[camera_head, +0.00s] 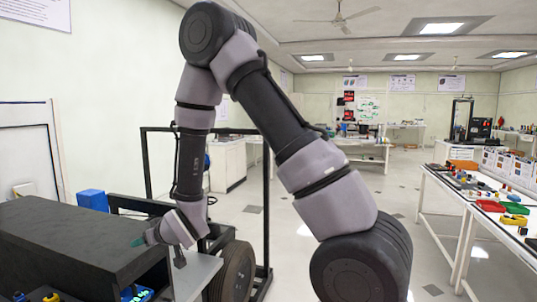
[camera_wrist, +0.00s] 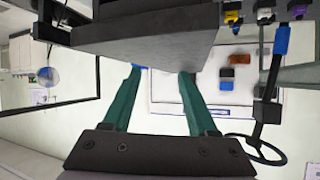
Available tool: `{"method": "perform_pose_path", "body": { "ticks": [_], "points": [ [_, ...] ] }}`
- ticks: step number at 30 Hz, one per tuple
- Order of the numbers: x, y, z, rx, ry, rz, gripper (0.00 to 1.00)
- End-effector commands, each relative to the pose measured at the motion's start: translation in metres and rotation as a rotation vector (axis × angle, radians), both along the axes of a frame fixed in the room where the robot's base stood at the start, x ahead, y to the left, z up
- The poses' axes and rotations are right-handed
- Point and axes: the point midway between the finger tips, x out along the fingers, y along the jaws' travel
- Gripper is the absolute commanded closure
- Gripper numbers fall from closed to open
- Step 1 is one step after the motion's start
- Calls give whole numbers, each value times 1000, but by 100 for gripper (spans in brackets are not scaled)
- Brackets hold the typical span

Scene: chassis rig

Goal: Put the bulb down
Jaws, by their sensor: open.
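My gripper (camera_wrist: 161,72) is open, its two green fingers apart with nothing seen between them. In the head view its green fingertips (camera_head: 138,241) are at the right side of a long dark box (camera_head: 70,245), partly hidden by the wrist. I cannot make out the bulb for certain. A small round, glassy bluish thing (camera_wrist: 47,77) shows left of the fingers in the wrist view, well apart from them; I cannot tell whether it is the bulb.
A grey slab-like body (camera_wrist: 150,40) lies close beyond the fingertips in the wrist view. A black frame (camera_head: 266,200) stands right of my wrist. Coloured parts lie on the white table (camera_head: 450,187) at right. The floor between is open.

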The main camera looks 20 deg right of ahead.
Motion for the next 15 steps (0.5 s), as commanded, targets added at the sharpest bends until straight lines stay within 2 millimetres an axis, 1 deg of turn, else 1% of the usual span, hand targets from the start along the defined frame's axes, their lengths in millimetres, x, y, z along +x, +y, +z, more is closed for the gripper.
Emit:
{"method": "perform_pose_path", "body": {
  "ticks": [1, 4, 7, 9, 11, 12, 14, 15],
  "points": [
    [12, -20, 29, 11, 15, -52, 41],
    [22, -59, 70, 17, 71, -144, 41],
    [22, -99, 109, 27, 129, -226, 41],
    [15, -127, 135, 35, 170, -281, 41],
    [6, -151, 157, 44, 206, -324, 41],
    [-2, -166, 170, 51, 230, -352, 41],
    [-17, -187, 189, 61, 266, -392, 41],
    [-28, -201, 201, 70, 290, -419, 41]
  ]
}}
